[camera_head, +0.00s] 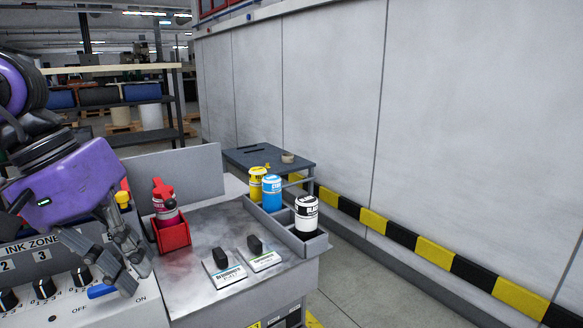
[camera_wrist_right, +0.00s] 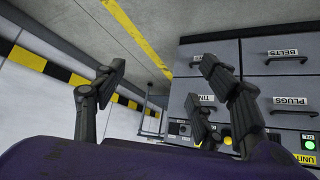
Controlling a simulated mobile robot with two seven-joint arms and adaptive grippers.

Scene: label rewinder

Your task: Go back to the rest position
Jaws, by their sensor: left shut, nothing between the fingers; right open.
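My left gripper (camera_head: 130,268) comes in from the left in the head view. Its dark fingers are shut and empty, over the right part of the ink zone control panel (camera_head: 40,262). My right gripper (camera_wrist_right: 165,85) shows only in the right wrist view. Its fingers are spread apart, with nothing between them. It faces a grey cabinet with labelled drawers (camera_wrist_right: 275,92), and the floor and a wall are beside it. The left arm hides part of the panel.
A red holder (camera_head: 173,236) with a magenta bottle (camera_head: 165,205) stands right of my left gripper. Two labelled blocks (camera_head: 222,272) lie on the worktop (camera_head: 205,225). A grey tray (camera_head: 318,243) holds yellow, blue and black-labelled bottles. A small table (camera_head: 255,160) stands behind.

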